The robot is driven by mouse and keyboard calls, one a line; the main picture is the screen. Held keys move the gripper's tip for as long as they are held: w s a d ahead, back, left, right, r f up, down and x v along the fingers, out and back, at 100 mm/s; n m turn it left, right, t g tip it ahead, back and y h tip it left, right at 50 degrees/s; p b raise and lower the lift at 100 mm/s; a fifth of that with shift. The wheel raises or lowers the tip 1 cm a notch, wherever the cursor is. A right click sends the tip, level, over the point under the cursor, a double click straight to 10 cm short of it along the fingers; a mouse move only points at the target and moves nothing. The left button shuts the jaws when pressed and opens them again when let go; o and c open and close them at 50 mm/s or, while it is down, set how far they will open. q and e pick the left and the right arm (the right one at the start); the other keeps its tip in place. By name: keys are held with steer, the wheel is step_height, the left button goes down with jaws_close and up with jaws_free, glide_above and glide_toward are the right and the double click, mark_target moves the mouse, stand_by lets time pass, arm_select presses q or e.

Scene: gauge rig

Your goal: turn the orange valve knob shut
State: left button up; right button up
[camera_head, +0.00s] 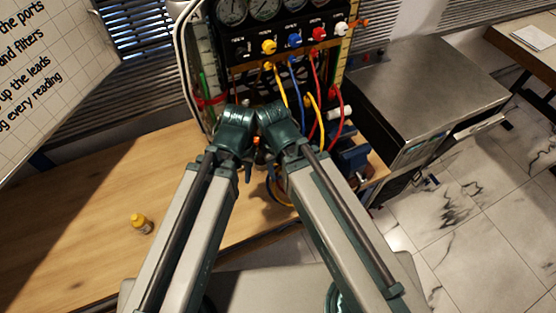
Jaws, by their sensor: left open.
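The gauge rig (278,82) stands at the back of the wooden bench, with round gauges along its top. An orange part (358,22) sticks out at its upper right edge. A small orange-red part (257,141) shows between my two wrists; I cannot tell which of these is the valve knob. My left gripper (250,163) is open, low in front of the rig, and mostly hidden by my wrists. I cannot see anything between its fingers. My right arm's wrist is beside it; its fingers are hidden or too small to tell.
A metal cabinet (425,85) stands right. The bench's left part is mostly clear.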

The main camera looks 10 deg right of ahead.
arm_select(q)
steer(key=r+p, duration=0.4)
steer(key=shift+a+r+p, duration=0.35)
arm_select(e)
steer(key=r, duration=0.4)
steer(key=shift+a+r, duration=0.35)
steer(key=shift+a, duration=0.05)
